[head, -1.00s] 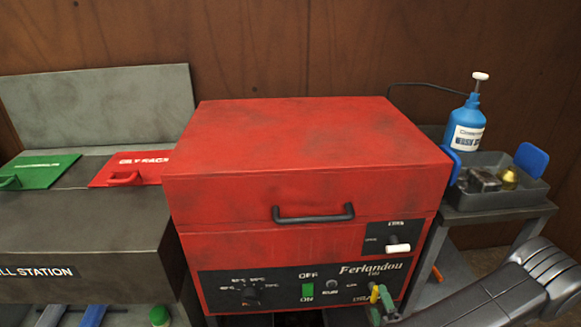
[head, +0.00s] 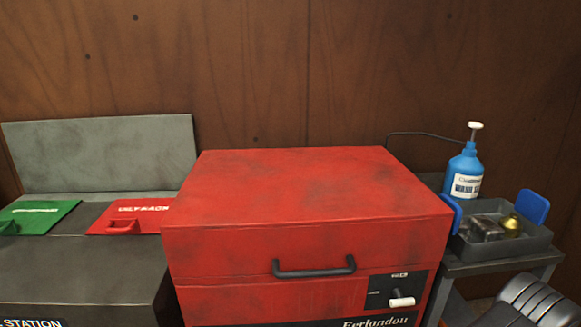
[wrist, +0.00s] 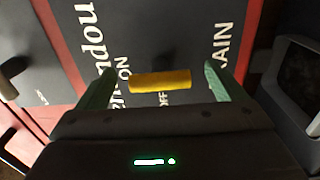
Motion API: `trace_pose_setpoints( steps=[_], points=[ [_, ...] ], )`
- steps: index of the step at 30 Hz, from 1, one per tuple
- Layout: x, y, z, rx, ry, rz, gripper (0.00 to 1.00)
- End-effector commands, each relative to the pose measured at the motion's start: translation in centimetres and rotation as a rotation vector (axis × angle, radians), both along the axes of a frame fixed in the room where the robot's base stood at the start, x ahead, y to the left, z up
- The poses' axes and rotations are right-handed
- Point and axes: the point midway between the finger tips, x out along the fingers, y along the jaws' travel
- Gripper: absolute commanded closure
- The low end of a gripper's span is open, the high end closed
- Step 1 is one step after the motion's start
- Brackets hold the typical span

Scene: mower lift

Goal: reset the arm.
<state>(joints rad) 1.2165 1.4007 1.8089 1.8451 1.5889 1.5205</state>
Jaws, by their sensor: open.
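My gripper (wrist: 159,67) shows in the wrist view with its two green fingers spread apart. It faces the dark control panel (wrist: 190,25) of the red machine. A yellow handle (wrist: 160,82) sits between the fingers, with a gap on each side. White lettering around it reads ON, OFF and part of a word ending in AIN. In the head view my gripper is out of the picture; only part of my arm (head: 530,300) shows at the bottom right corner.
The red machine (head: 300,205) has a closed lid with a black handle (head: 314,268). On its right a stand holds a grey tray (head: 505,248) and a blue pump bottle (head: 463,172). On the left is a grey station with green (head: 38,216) and red lids (head: 128,216).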

Motion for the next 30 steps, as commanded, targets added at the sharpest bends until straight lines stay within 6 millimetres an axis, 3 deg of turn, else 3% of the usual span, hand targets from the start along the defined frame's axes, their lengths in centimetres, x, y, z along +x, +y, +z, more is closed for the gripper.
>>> trace_pose_setpoints(
  steps=[30],
  points=[
    [-13.1,-1.1,0.0,0.001,0.0,-0.007,0.1]
  ],
)
